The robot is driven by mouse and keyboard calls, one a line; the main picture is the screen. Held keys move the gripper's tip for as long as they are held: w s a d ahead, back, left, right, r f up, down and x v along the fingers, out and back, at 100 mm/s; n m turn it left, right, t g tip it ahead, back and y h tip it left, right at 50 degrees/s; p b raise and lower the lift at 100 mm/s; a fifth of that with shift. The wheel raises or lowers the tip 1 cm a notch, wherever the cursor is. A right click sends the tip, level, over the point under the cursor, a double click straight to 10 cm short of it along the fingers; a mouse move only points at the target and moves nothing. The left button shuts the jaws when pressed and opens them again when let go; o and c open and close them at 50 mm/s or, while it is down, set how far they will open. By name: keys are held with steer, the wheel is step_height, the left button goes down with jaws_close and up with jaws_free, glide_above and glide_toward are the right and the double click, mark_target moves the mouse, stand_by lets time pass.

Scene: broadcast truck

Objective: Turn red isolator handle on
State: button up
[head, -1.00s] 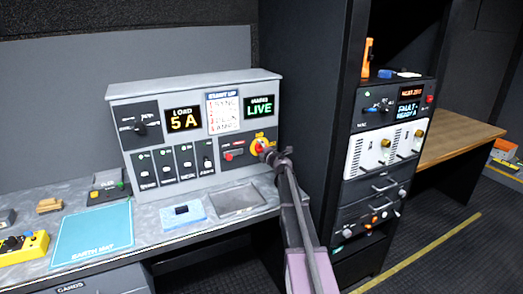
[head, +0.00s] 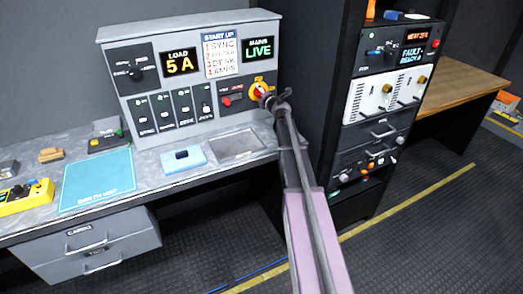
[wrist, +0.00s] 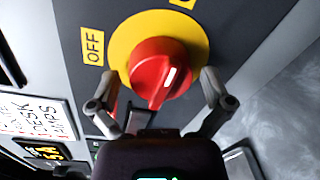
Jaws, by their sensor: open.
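The red isolator handle (wrist: 160,72) sits on a round yellow plate (wrist: 122,38) in the wrist view. A yellow OFF label (wrist: 92,45) lies left of it, and a second label is cut off at the top. The white mark on the handle is on its right side, not in line with OFF. My gripper (wrist: 159,80) is open, with one finger on each side of the handle; I cannot tell if either touches. In the head view the handle (head: 258,91) is at the panel's lower right, and my gripper (head: 270,97) partly covers it.
The grey panel (head: 146,107) carries several switches, a LOAD display (head: 181,63) reading 5 A and a MAINS display (head: 258,49) reading LIVE. A dark equipment rack (head: 345,115) stands close to the right. A blue earth mat (head: 97,178) and small items lie on the bench below.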

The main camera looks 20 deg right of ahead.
steer(key=n, duration=0.3)
steer(key=shift+n, duration=0.3)
steer(key=n, duration=0.3)
steer(key=shift+f+n+h+b, duration=0.1)
steer(key=shift+n+h+b, duration=0.2)
steer(key=shift+n+h, duration=0.1)
steer(key=shift+n+t, duration=0.3)
steer(key=shift+n, duration=1.6)
steer(key=shift+d+n+b, duration=0.1)
steer(key=shift+n+b, duration=0.35)
steer(key=shift+n, duration=1.65)
steer(key=s+a+r+m+h+p, duration=0.15)
steer(key=s+m+h, duration=0.35)
steer(key=s+m, duration=0.8)
steer(key=s+a+f+m+g+p, duration=0.2)
steer(key=s+a+f+m+g, duration=0.2)
steer(key=s+m, duration=0.3)
steer(key=s+a+f+m+g+p, duration=0.3)
steer(key=s+a+m+g, duration=0.3)
steer(key=m, duration=0.5)
steer(key=shift+s+a+f+g, duration=0.35)
steer(key=shift+s+f+g, duration=0.35)
steer(key=shift+s+f, duration=0.25)
